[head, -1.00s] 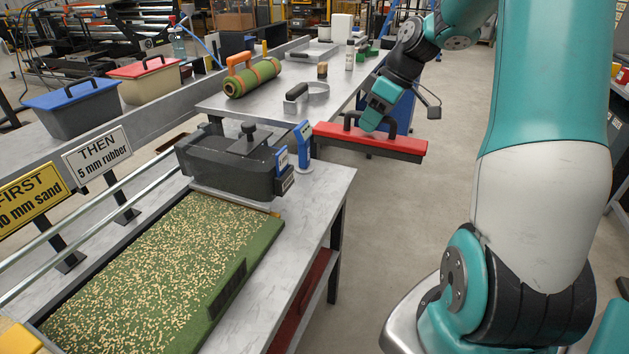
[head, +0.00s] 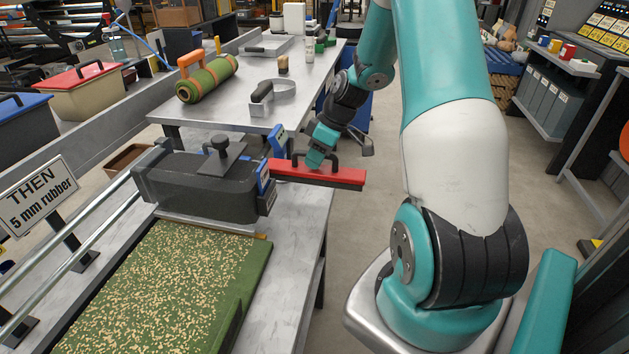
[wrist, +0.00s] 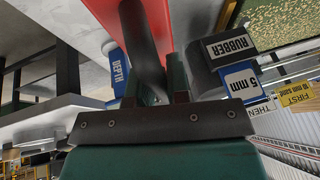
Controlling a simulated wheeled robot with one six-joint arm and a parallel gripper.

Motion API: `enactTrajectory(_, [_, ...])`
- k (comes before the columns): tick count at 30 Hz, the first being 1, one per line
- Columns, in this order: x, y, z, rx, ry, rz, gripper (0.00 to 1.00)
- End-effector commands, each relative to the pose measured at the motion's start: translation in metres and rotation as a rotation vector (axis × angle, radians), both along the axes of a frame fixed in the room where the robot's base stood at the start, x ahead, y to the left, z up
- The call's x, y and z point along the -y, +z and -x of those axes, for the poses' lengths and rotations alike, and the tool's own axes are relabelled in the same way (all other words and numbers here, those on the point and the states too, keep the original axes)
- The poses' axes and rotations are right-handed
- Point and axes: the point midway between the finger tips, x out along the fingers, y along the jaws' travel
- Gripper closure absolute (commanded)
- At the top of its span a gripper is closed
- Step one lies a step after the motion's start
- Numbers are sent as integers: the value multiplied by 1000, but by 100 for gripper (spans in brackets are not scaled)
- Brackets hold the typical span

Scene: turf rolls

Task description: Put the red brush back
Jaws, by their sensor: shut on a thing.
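The red brush (head: 345,178) is a long red block with a dark underside and a black arched handle (head: 334,160). My gripper (head: 316,160) is shut on that handle and holds the brush level near the far right corner of the turf table, beside the black spreader box (head: 205,188). In the wrist view, my gripper (wrist: 160,82) is closed around the black handle (wrist: 142,45), with the red block (wrist: 98,12) beyond it. I cannot tell how high the brush is above the table. The blue depth gauge (head: 277,142) partly hides behind the spreader box, close to the brush's left end.
The turf (head: 165,285) strewn with pale granules lies on the near table (head: 285,285). A grey table (head: 215,112) behind holds a turf roll (head: 207,80) and a strap tool (head: 272,95). Lidded bins (head: 82,92) stand left. Floor right of the tables is open.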

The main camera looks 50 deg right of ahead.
Motion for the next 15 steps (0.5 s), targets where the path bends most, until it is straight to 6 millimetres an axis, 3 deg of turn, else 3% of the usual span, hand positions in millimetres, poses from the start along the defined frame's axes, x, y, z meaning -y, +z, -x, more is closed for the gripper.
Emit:
enactTrajectory(3, [0,-21,0,-1,1,-2,100])
enactTrajectory(10, [0,-38,0,1,1,-1,100])
enactTrajectory(15, [0,-63,0,-2,1,-2,100])
